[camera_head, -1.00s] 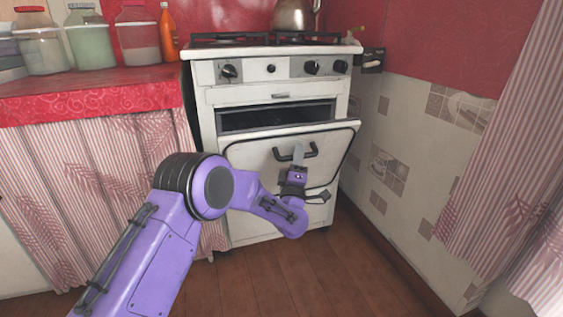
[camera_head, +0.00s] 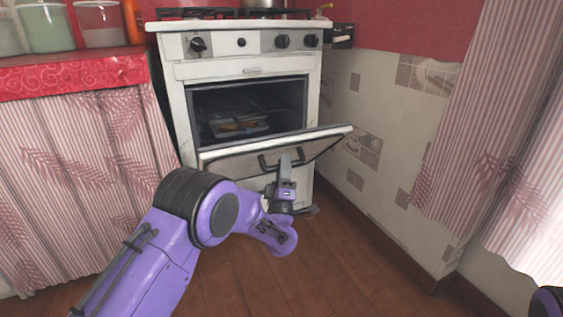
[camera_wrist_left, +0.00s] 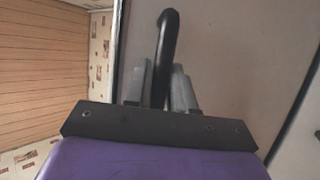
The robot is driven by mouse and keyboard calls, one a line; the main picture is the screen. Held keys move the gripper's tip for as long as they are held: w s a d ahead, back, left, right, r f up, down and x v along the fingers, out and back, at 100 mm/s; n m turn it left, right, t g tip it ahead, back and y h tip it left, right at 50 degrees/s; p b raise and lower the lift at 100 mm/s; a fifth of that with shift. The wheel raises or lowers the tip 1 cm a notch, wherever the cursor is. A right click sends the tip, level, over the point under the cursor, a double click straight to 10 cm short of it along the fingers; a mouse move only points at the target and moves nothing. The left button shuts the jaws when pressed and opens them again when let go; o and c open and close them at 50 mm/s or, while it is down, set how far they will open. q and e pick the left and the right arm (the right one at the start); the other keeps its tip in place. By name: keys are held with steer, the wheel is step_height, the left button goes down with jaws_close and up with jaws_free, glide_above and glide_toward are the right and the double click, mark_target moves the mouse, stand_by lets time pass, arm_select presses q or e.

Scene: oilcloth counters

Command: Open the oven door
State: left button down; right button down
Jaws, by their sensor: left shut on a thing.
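The white oven (camera_head: 245,68) stands ahead. Its door (camera_head: 325,140) is tilted down and outward, partly open, and the dark inside shows with a rack and something on it. The black door handle (camera_head: 266,164) is on the door's outer face. My left gripper (camera_head: 285,164) is at the handle's right part. In the left wrist view, my left gripper (camera_wrist_left: 160,85) has its two grey fingers on either side of the black handle (camera_wrist_left: 168,38), shut on it. A small purple part at the lower right corner is probably my right arm; its gripper is out of view.
A counter with a red cloth (camera_head: 75,80) and a striped curtain is left of the oven. Jars (camera_head: 98,25) stand on it. A tiled wall (camera_head: 395,130) and pink curtain (camera_head: 480,120) are at right. The wooden floor (camera_head: 340,260) before the oven is clear.

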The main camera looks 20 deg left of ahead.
arm_select(q)
steer(key=shift+d+f, duration=0.1)
steer(key=shift+f, duration=0.1)
arm_select(e)
steer(key=shift+w, duration=0.1)
arm_select(q)
steer(key=c, duration=1.1)
jaws_free()
